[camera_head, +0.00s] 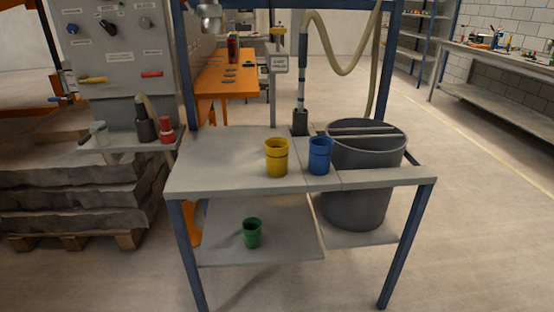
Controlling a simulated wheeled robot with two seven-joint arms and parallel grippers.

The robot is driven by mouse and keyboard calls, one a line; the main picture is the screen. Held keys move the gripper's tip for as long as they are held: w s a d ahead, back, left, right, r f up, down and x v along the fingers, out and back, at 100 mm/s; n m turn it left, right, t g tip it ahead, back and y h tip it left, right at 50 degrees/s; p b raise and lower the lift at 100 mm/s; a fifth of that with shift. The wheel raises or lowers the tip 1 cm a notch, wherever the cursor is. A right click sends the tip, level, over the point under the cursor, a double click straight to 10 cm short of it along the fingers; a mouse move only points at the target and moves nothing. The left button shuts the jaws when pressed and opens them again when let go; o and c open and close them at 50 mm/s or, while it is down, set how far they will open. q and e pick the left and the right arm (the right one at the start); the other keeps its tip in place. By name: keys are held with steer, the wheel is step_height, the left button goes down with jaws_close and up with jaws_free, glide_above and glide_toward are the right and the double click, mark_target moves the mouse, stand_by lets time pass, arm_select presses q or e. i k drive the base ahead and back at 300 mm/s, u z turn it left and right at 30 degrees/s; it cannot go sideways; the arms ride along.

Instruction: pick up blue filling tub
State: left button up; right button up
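The blue filling tub (319,156) stands upright on the grey worktop of a blue-legged bench (222,160). A yellow tub (276,158) stands just to its left, with a small gap between them. A large grey bin (366,170) is close behind and to the right of the blue tub. A green tub (252,233) stands on the lower shelf of the bench. Neither of my grippers shows in the head view.
A hose (341,68) with a dark nozzle end (300,122) hangs behind the tubs. A tool panel with a small ledge holding bottles (146,128) stands left, above stacked sacks (80,180). The worktop left of the yellow tub is clear.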

mark_target(321, 147)
steer(key=z, duration=1.6)
steer(key=i, duration=1.95)
steer(key=u, duration=2.65)
